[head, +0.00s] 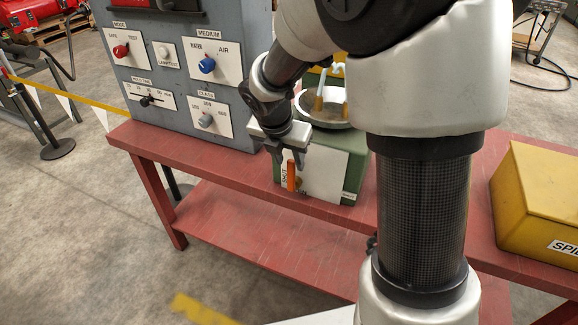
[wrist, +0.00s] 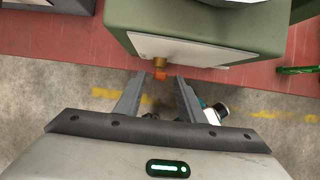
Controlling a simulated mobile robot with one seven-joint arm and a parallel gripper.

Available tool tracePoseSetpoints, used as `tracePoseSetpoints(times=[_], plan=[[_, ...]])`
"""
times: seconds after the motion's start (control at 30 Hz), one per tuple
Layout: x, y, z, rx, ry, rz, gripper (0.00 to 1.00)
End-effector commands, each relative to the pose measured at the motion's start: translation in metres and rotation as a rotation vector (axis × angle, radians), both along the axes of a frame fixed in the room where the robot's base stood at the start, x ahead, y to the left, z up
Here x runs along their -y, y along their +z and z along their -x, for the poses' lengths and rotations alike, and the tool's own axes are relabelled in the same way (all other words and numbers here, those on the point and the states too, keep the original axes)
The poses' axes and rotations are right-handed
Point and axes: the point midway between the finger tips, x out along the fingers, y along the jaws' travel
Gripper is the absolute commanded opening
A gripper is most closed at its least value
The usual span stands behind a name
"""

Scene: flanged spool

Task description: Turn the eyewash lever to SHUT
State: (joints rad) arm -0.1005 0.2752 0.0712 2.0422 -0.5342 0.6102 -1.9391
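The eyewash unit is a green box (head: 362,170) with a bowl (head: 328,112) on top, standing on the red bench. Its orange lever (head: 291,176) is upright in the head view, at the white front plate (head: 325,178). In the wrist view the lever (wrist: 160,75) shows end-on below a brass pivot (wrist: 160,63). A label sits left of the lever and another at the plate's lower right; I cannot read either surely. My gripper (head: 290,160) is at the lever. In the wrist view its fingers (wrist: 160,80) are open, one on each side of the lever, with gaps visible.
A grey control panel (head: 185,85) with several knobs stands left of the eyewash on the red bench (head: 250,185). A yellow box (head: 535,200) stands at the right. My own arm covers the middle right of the head view.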

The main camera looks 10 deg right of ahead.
Motion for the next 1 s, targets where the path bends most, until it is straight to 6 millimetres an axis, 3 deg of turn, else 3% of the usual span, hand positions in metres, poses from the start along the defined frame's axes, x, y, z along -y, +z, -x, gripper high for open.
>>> tracePoseSetpoints(times=[0.03, 0.2, 0.4, 0.8, 0.87, 1.0], plan=[[0.002, -0.014, -0.003, -0.004, 0.0, 0.001, 0.36], [0.01, -0.045, -0.014, -0.003, 0.0, 0.001, 0.36], [0.016, -0.068, -0.022, -0.001, -0.001, 0.0, 0.36], [0.018, -0.075, -0.025, 0.0, -0.001, 0.0, 0.36], [0.018, -0.075, -0.025, 0.0, -0.001, 0.0, 0.29], [0.018, -0.075, -0.025, 0.0, -0.001, 0.0, 0.06]])
